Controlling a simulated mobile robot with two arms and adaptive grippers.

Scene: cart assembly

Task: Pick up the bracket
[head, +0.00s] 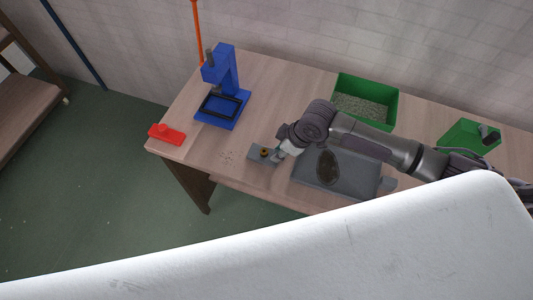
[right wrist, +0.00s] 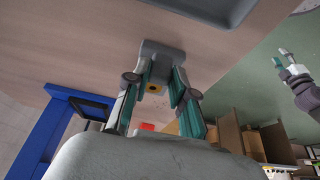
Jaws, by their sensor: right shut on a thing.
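The bracket (head: 255,156) is a small grey part with a brass-coloured round piece in it, at the front of the wooden table. In the right wrist view the bracket (right wrist: 160,52) lies between my fingers, its brass-coloured ring facing the camera. My right gripper (head: 279,153) is shut on the bracket; its fingers also show in the right wrist view (right wrist: 157,88). I cannot tell whether the bracket touches the tabletop. What looks like my left gripper (right wrist: 280,57) shows small at the right of the right wrist view, away from the bracket; its jaws are unclear.
A blue press-like stand (head: 224,85) stands left of the bracket, and a red part (head: 166,134) lies at the left corner. A grey tray (head: 310,178) is close on the right, under my arm. A green bin (head: 384,102) with small pieces stands behind.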

